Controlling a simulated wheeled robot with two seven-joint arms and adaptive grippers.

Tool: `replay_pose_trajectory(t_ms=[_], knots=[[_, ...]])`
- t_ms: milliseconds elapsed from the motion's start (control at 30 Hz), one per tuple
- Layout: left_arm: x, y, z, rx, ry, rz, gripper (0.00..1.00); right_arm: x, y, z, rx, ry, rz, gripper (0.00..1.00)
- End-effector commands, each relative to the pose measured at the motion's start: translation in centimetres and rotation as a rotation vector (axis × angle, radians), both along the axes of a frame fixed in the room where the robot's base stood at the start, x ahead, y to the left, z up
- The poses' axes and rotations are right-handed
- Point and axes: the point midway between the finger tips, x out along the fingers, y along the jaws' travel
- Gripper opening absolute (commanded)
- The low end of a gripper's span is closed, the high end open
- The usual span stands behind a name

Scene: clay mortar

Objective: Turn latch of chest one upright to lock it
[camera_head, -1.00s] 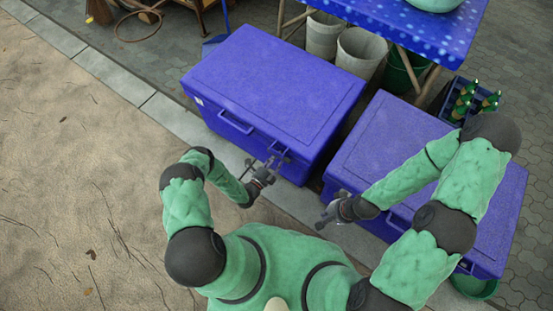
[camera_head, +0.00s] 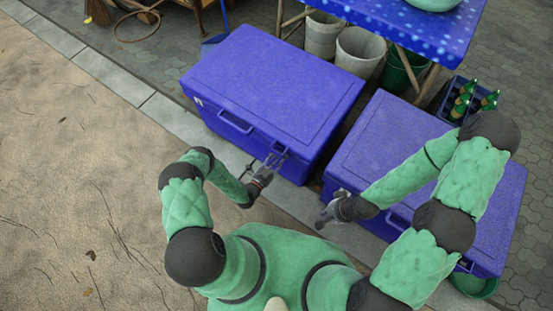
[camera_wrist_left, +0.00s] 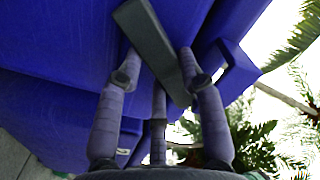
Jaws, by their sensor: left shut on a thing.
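A large blue chest (camera_head: 275,85) stands shut at upper centre in the head view. Its latch is a dark grey bar, seen closely in the left wrist view (camera_wrist_left: 148,35), lying at a slant across that picture. My left gripper (camera_head: 272,163) is at the chest's front face, near its right end. In the left wrist view its fingers (camera_wrist_left: 160,66) are on both sides of the bar, shut on it. My right gripper (camera_head: 329,208) is empty near the second blue chest (camera_head: 395,128), its fingers apart.
A blue spotted table (camera_head: 400,25) stands behind, with grey buckets (camera_head: 360,52) beneath. A crate of green bottles (camera_head: 470,98) is at right. My right arm crosses above the second chest. Sandy ground (camera_head: 80,180) at left is open.

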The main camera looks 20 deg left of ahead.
Motion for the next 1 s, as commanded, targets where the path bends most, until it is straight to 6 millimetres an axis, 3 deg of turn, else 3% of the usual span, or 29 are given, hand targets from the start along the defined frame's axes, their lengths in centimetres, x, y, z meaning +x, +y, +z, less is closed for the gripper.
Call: replay_pose_trajectory(t_ms=[600,1000], knots=[[-0.08,-0.16,0.24,-0.519,0.191,0.002,0.05,0.0,0.0,-0.01,0.0,0.0,0.0,0.0],[-0.12,-0.19,0.34,-0.702,0.259,0.002,0.05,0.0,0.0,-0.01,0.0,0.0,0.0,0.0]])
